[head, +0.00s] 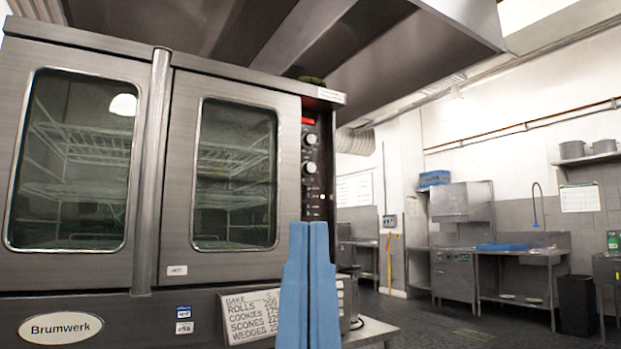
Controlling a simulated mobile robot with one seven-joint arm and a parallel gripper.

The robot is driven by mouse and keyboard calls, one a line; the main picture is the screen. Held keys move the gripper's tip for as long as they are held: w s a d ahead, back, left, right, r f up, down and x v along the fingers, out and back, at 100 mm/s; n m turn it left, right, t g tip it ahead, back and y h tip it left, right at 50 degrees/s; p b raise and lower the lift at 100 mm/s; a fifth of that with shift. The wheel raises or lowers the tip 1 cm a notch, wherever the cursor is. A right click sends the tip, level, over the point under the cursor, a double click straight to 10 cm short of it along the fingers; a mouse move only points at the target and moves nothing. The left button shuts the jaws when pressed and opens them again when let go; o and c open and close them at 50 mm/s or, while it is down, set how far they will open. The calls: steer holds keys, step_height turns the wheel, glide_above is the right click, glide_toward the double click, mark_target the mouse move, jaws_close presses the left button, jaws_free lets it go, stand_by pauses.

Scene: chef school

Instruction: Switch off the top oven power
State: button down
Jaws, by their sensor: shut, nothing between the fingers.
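The oven (285,90) is a large steel unit with two glass doors and a "Brumwerk" badge, filling the left of the head view. Its control panel (313,180) is a narrow dark strip to the right of the right door. The panel has a red display (308,121) at the top, two round pale knobs (310,167), and small switches below that are too small to read. My gripper (308,226) shows as two blue fingers pointing up, side by side and shut, with nothing held.
A card with baking temperatures (250,314) is at the oven's lower front. A low steel table (370,331) stands right of my gripper. An extractor hood (400,60) hangs above. Open floor (470,335) lies to the right, before sinks and counters (520,262).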

step_height(320, 180, up, 32)
steer(key=p, duration=2.9)
steer(key=shift+p, duration=0.35)
